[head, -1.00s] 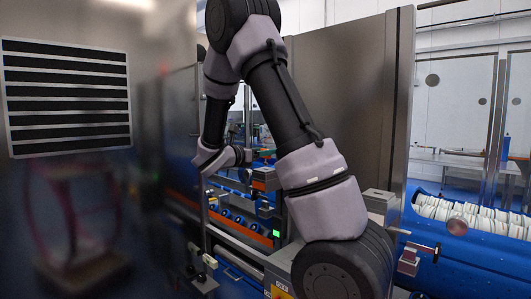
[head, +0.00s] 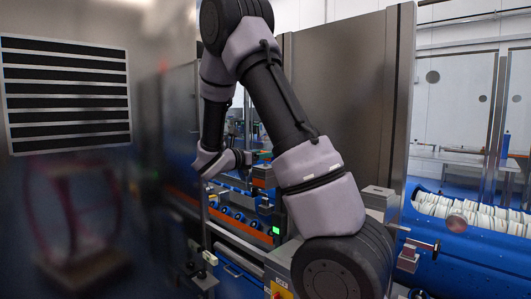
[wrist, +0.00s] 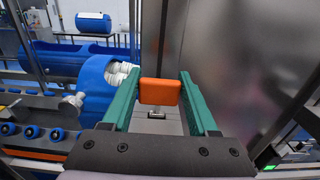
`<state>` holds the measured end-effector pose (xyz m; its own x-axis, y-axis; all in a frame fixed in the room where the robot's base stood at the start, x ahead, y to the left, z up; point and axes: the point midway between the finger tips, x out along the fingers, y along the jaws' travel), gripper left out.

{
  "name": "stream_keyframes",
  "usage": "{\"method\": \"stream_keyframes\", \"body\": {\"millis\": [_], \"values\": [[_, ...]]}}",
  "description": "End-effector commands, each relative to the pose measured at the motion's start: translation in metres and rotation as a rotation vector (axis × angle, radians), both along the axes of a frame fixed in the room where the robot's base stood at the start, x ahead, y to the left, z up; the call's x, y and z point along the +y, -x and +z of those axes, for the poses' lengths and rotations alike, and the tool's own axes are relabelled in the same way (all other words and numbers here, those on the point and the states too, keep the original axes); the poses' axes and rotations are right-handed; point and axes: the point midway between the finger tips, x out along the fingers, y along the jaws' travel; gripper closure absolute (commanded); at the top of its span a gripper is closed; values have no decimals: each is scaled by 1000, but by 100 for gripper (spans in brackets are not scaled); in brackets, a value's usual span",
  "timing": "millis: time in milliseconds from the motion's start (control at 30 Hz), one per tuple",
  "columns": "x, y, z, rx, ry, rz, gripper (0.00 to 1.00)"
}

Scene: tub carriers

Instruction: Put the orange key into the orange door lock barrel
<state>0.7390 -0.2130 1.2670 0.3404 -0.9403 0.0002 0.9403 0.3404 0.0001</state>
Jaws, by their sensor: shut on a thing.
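In the wrist view, my gripper (wrist: 159,84) has two green fingers shut on the orange key (wrist: 161,93). The key's block-shaped orange head sits between the fingertips. A short grey metal part shows just below the head, over a pale grey surface with a small dark spot. I cannot tell whether that part touches the surface or enters it. I cannot make out the orange door lock barrel in either view. In the head view my arm hangs in front of the machine, and its gripper end is too small and covered to read.
A tall grey metal panel (head: 345,110) stands behind my arm. A blue drum with white pieces (wrist: 105,90) lies left of the gripper in the wrist view. A conveyor with blue rollers (wrist: 32,131) is at lower left. A shiny metal wall (wrist: 245,60) is at right.

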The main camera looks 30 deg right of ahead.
Motion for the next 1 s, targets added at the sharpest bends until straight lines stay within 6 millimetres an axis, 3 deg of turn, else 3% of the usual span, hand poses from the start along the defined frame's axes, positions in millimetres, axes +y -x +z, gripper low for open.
{"method": "stream_keyframes", "body": {"millis": [567,600,700,1000], "values": [[0,0,-15,1,0,0,100],[0,0,-15,1,0,0,37],[0,0,-15,0,0,0,5],[1,0,-15,1,0,1,5]]}}
